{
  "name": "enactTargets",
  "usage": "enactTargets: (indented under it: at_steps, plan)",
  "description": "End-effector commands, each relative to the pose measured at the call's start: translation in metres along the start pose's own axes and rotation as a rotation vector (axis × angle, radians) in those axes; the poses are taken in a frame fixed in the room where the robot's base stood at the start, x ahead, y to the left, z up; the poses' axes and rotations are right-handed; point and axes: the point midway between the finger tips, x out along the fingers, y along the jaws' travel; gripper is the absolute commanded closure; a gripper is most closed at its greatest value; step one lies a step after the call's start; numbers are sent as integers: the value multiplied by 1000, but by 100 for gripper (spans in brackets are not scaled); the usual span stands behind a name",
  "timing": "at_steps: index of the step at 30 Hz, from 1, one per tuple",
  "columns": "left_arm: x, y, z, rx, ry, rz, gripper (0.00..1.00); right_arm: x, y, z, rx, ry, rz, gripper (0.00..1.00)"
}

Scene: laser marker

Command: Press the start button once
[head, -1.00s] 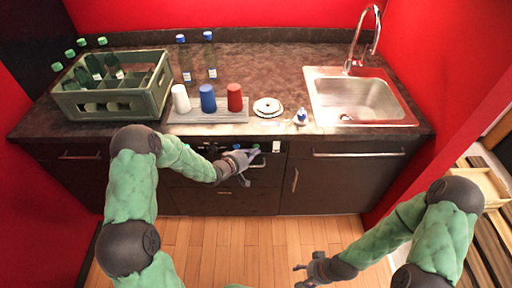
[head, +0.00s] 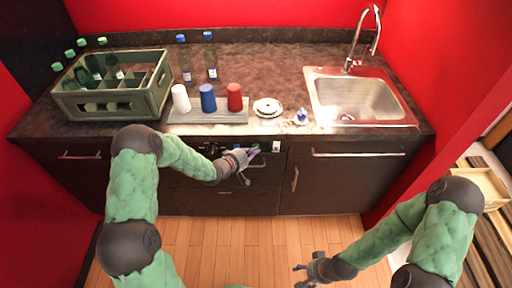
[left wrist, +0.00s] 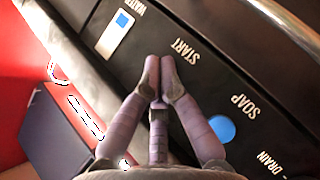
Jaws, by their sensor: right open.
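The black control panel (left wrist: 215,85) fills much of the left wrist view, with white labels reading WATER, START, SOAP and DRAIN. The START label (left wrist: 183,48) is just beside my left fingertips. The start button itself is not visible; my fingers cover the panel there. My left gripper (left wrist: 160,62) has its fingertips together with nothing held between them. In the head view it (head: 256,152) is at the panel on the cabinet front below the counter. Whether the tips touch the panel cannot be told. My right gripper (head: 299,276) is open and empty, low over the floor.
A blue soap button (left wrist: 222,128) and a blue-marked water switch (left wrist: 116,32) flank the START label. On the counter stand a green bottle crate (head: 115,103), a tray (head: 210,117) with cups, small plates (head: 267,107) and a sink (head: 358,97).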

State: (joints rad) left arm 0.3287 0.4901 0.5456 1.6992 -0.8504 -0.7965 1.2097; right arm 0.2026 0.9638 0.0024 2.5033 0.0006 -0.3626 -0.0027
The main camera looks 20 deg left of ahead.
Motion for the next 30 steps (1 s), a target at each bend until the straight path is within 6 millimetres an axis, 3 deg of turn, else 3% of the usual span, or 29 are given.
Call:
enactTargets:
  at_steps: [21,30]
  plan:
    - [-11,0,12,-1,0,0,100,-4,-1,0,0,0,0,37]
    - [-28,0,29,-1,0,-1,100,-9,-3,0,0,0,0,37]
